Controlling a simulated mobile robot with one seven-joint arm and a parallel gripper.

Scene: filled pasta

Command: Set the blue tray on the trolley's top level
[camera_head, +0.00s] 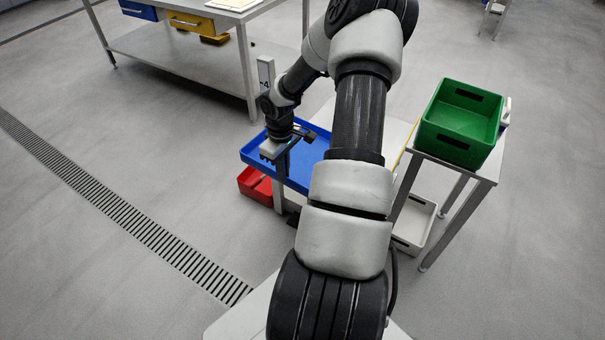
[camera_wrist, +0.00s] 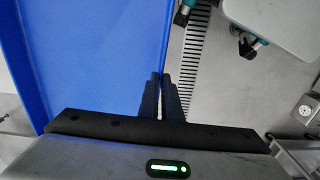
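The blue tray (camera_head: 313,143) is left of my arm's middle in the head view, partly hidden behind the arm. It looks roughly level. My gripper (camera_head: 283,168) points down at the tray's near-left side. In the wrist view the blue tray (camera_wrist: 95,55) fills the left, and its edge runs to the fingers. The fingers (camera_wrist: 163,92) are close together there and appear closed on the tray's rim. A pale surface (camera_head: 397,135) shows beyond my arm. I cannot tell whether it belongs to the trolley or whether the tray rests on anything.
A green crate (camera_head: 460,128) stands on a small table at the right. A white bin (camera_head: 417,222) is low beside its legs. A red bin (camera_head: 254,186) is low below the blue tray. A workbench (camera_head: 185,62) stands at the back left. The left floor with its drain (camera_head: 120,208) is clear.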

